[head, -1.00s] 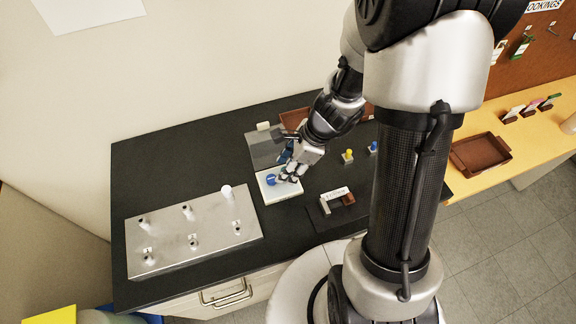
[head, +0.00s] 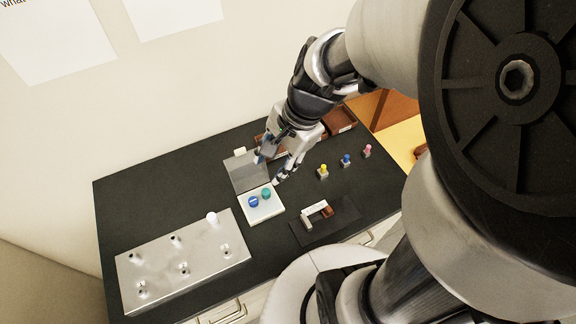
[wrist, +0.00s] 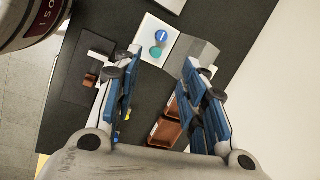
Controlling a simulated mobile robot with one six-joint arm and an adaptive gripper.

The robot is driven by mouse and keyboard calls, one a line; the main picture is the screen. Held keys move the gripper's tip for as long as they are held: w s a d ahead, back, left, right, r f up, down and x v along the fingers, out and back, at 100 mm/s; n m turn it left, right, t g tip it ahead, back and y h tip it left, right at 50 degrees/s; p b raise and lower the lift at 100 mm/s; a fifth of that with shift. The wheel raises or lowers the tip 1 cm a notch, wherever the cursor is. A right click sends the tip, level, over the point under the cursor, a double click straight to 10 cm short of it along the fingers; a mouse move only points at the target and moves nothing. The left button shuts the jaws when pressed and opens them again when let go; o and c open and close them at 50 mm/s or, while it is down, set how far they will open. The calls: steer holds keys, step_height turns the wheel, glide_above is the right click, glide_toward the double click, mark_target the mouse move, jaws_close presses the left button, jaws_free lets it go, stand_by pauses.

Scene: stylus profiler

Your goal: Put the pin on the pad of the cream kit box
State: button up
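The cream kit box (head: 262,216) lies open on the black bench, its grey lid (head: 243,172) raised behind it. A blue round piece (head: 253,202) and a teal round piece (head: 266,193) are side by side on it. The wrist view shows the blue piece (wrist: 161,35) and teal piece (wrist: 156,52) too. I cannot tell which is the pad or whether one is the pin's top. My gripper (head: 270,168) is beyond the box's right side, above the bench. In the wrist view my gripper (wrist: 160,60) is open, with nothing held between its fingers.
Small yellow (head: 323,169), blue (head: 346,159) and pink (head: 367,150) topped pieces stand right. A dark mat (head: 338,226) holds a small white-and-brown block. Brown trays (wrist: 167,132) are near my gripper.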

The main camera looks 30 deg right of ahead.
steer(key=s+a+r+n+t+h, duration=0.1)
steer(key=s+r+n+t+h, duration=0.1)
steer(key=s+r+n, duration=0.7)
steer(key=s+n+h, duration=0.1)
steer(key=n, duration=0.4)
steer(key=shift+s+a+r+n+t, duration=0.15)
steer(key=shift+s+r+n+t, duration=0.15)
steer(key=shift+r+n, duration=0.1)
steer(key=shift+f, duration=0.1)
step_height(320, 180, down, 4)
steer(key=b, duration=0.4)
steer(key=shift+f+b, duration=0.25)
steer(key=shift+b, duration=0.05)
steer(key=shift+c, duration=0.5)
